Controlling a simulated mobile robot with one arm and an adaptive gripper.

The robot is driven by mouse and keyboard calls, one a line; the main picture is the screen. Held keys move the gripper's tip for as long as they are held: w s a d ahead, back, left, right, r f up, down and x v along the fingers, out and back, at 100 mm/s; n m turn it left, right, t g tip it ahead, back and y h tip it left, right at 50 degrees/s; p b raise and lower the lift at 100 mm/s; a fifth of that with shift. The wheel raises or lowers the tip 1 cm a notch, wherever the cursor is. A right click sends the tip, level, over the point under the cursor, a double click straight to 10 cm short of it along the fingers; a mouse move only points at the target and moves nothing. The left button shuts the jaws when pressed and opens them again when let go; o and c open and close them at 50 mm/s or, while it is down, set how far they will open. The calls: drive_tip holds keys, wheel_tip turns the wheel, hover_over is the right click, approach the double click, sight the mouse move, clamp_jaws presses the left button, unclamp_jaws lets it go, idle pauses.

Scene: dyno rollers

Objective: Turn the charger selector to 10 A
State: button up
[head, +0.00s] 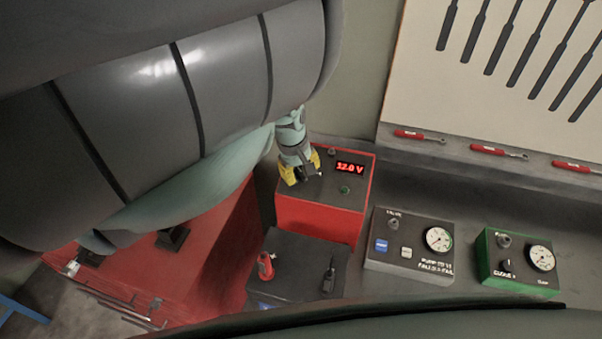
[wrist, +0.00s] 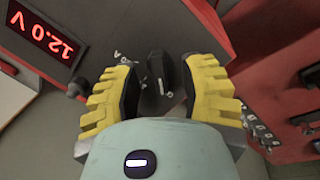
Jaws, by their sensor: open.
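The charger (head: 318,217) is a red box with a dark top panel and a red display (head: 349,168) reading 12.0 V. My gripper (head: 302,170) is over the left part of the panel and hides the selector in the head view. In the wrist view its yellow-padded fingers (wrist: 160,82) are open, one on each side of the knob. Whether they touch it I cannot tell.
A grey gauge box (head: 409,264) and a green gauge box (head: 490,284) stand to the right. A dark battery-like box (head: 293,287) with a red terminal piece stands in front. Red-handled wrenches (head: 500,152) lie on the ledge behind. A red cabinet (head: 170,262) is at left.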

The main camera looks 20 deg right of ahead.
drive_tip(key=shift+f, duration=0.2)
drive_tip(key=shift+c, duration=0.2)
clamp_jaws()
idle(0.4)
